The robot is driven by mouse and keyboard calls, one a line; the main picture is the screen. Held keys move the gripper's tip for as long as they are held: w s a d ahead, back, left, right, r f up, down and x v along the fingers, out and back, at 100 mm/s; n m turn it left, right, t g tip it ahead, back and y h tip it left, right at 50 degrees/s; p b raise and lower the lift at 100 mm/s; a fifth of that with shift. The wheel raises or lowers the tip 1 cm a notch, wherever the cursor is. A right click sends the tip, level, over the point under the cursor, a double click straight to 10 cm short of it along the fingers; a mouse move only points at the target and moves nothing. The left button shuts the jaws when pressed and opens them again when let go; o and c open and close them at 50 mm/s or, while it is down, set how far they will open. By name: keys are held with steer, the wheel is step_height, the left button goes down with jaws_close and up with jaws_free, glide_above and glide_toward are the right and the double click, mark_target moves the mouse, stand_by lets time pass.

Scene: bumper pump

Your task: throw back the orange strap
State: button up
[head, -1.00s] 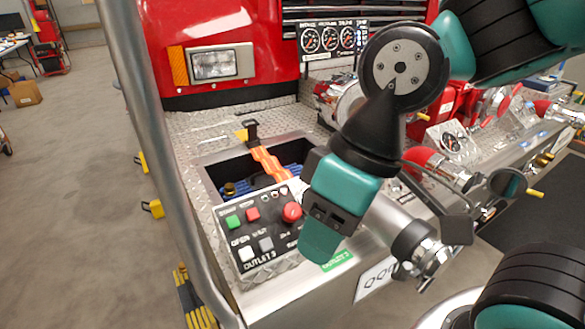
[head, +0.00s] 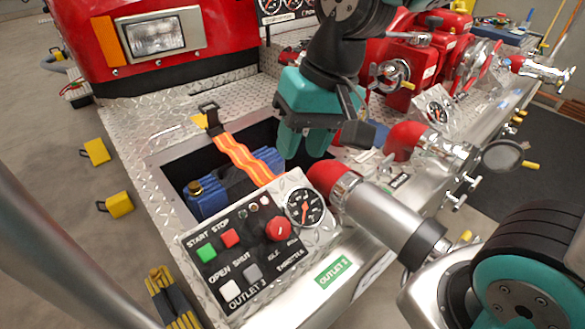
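The orange strap (head: 243,158) with pale wavy stripes runs across the open well in the bumper. Its far end meets a black buckle (head: 209,115) with a yellow piece on the well's far rim, and its near end drops behind the control panel. The strap lies over a blue thing with a brass cap (head: 208,201) inside the well. My gripper (head: 303,152), teal and pointing down, is over the right side of the well, to the right of the strap and apart from it. I cannot tell whether its fingers are apart; I see nothing held.
The control panel (head: 252,252) with buttons and a red knob stands at the well's near side. A grey rail crosses the lower left. Treadplate (head: 150,130) left of the well is clear.

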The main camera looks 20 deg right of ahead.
steer(key=w+d+f+m+t+h, duration=0.1)
steer(key=w+d+f+m, duration=0.25)
steer(key=w+m, duration=0.45)
steer(key=w+d+f+m+h, duration=0.2)
steer(key=w+f+m, duration=0.35)
steer(key=w, duration=0.45)
steer(key=shift+m, duration=0.45)
steer(key=w+f, duration=0.1)
steer(key=f, duration=0.4)
steer(key=w+f, duration=0.1)
steer(key=f, duration=0.4)
steer(key=w+a+f, duration=0.1)
steer(key=f, duration=0.4)
steer(key=shift+a+f, duration=0.1)
steer(key=shift+f, duration=0.1)
steer(key=shift+w+f, duration=0.1)
steer(key=shift+f, duration=0.55)
jaws_close()
